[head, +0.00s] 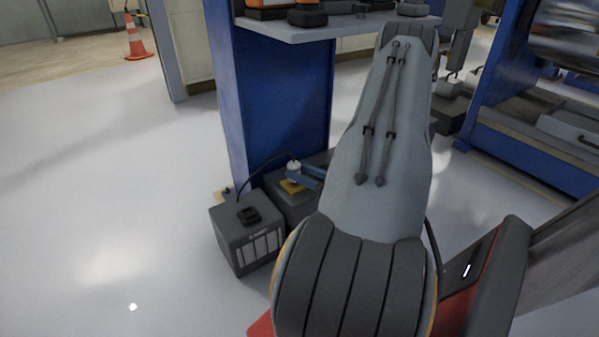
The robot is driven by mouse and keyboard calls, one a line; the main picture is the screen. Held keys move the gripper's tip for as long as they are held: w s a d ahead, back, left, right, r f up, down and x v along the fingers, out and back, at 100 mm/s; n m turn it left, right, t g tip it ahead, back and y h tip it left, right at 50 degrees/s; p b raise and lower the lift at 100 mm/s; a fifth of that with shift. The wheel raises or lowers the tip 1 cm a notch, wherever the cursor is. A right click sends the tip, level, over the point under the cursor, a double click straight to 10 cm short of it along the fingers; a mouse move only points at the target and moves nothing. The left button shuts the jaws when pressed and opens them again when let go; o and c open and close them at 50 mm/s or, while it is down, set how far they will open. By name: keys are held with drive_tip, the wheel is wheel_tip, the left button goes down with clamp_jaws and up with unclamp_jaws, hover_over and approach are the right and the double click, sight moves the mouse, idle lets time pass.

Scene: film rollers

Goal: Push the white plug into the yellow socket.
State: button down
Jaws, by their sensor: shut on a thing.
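The white plug (293,166) is small in the head view, left of my arm, with a dark cable running from it to the left. The yellow socket (290,188) shows just below the plug, on top of a dark grey box (278,199). My gripper (297,174), with blue fingers, is shut on the plug and holds it above the socket. The plug looks roughly upright. Whether its lower end touches the socket or is inside it is too small to tell. My arm hides the right part of the box.
A grey vented unit (247,235) with a black item on top stands on the floor at the left. A blue column (275,100) rises behind the socket, under a grey shelf (335,27). The floor at the left is clear up to a distant orange cone (134,38).

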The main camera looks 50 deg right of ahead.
drive_tip(key=shift+f, duration=0.4)
drive_tip(key=c, duration=1.2)
unclamp_jaws()
drive_tip(key=shift+s, duration=0.1)
drive_tip(key=s+d+p, duration=0.1)
drive_tip(key=s+p, duration=0.2)
drive_tip(key=s, duration=0.4)
drive_tip(key=shift+s+d, duration=0.15)
drive_tip(key=shift+s, duration=0.15)
